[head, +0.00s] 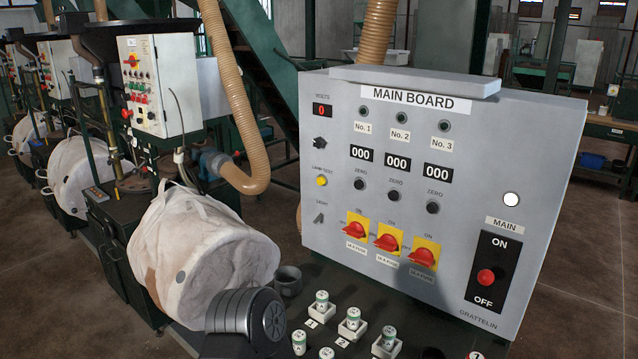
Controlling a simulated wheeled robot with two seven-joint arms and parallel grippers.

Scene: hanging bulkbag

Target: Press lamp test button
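The lamp test button (321,181) is a small round yellow button on the left side of the grey main board (475,140). A small label that reads LAMP TEST sits just above it. The front of the board around the button is unobstructed, and nothing touches the button. Neither of my grippers shows in the head view.
Red-and-yellow rotary switches (388,237) and a black ON/OFF plate (493,272) are on the board. Fuses in white holders (352,324) stand below it. A white bulk bag (205,250) and a tan hose (247,130) are to its left.

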